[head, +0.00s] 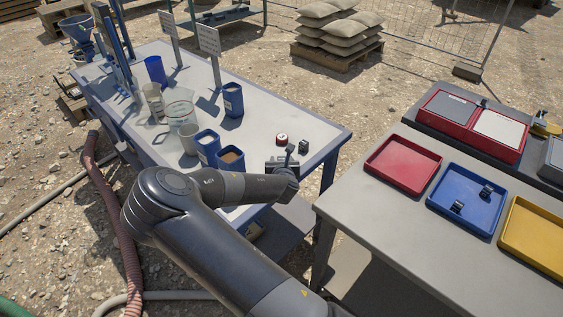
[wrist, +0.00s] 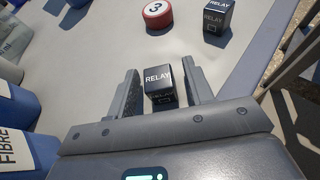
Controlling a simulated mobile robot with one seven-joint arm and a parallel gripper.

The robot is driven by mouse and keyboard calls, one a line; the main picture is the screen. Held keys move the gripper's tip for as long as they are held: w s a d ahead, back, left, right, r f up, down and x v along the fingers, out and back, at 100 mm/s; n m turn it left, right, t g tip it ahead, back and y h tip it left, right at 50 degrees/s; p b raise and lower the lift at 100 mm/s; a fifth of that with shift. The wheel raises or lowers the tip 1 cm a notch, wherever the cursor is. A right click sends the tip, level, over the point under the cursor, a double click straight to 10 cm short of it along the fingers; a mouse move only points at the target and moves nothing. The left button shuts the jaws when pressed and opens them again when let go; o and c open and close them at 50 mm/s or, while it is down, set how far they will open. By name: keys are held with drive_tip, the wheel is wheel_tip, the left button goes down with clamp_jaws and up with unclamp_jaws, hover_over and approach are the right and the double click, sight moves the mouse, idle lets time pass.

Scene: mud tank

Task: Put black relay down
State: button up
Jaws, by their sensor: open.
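A black relay (wrist: 157,84) with white RELAY lettering sits between the two fingers of my gripper (wrist: 161,68) in the wrist view. The fingers are open, one on each side of it. It looks upright on the light tabletop, but its underside is hidden. In the head view my gripper (head: 283,164) is low over the near right end of the blue-edged table (head: 255,100). A second black relay (wrist: 217,17) stands ahead and to the right, apart from my gripper; it also shows in the head view (head: 304,146).
A red puck marked 3 (wrist: 157,14) lies just ahead. Blue containers (head: 207,146) and cups stand to the left. A grey table (head: 375,215) at right holds a red tray (head: 403,143), a blue tray (head: 466,175) with two small black objects, and a yellow tray (head: 535,238).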

drive_tip(key=v, duration=1.2)
drive_tip(key=s+d+r+m+g+h, duration=0.1)
drive_tip(key=s+d+m+g, duration=0.6)
drive_tip(key=m, duration=1.1)
drive_tip(key=s+d+r+m, duration=0.2)
drive_tip(key=s+r+m, duration=0.7)
drive_tip(key=s+r, duration=0.2)
drive_tip(key=s+d+r+m+g+y, duration=0.1)
drive_tip(key=s+d+r+m, duration=0.2)
drive_tip(key=s+r+m, duration=0.6)
drive_tip(key=v, duration=0.4)
drive_tip(key=shift+s+d+r, duration=0.2)
drive_tip(key=shift+s, duration=0.1)
drive_tip(key=shift+o, duration=0.5)
drive_tip(key=shift+w, duration=0.1)
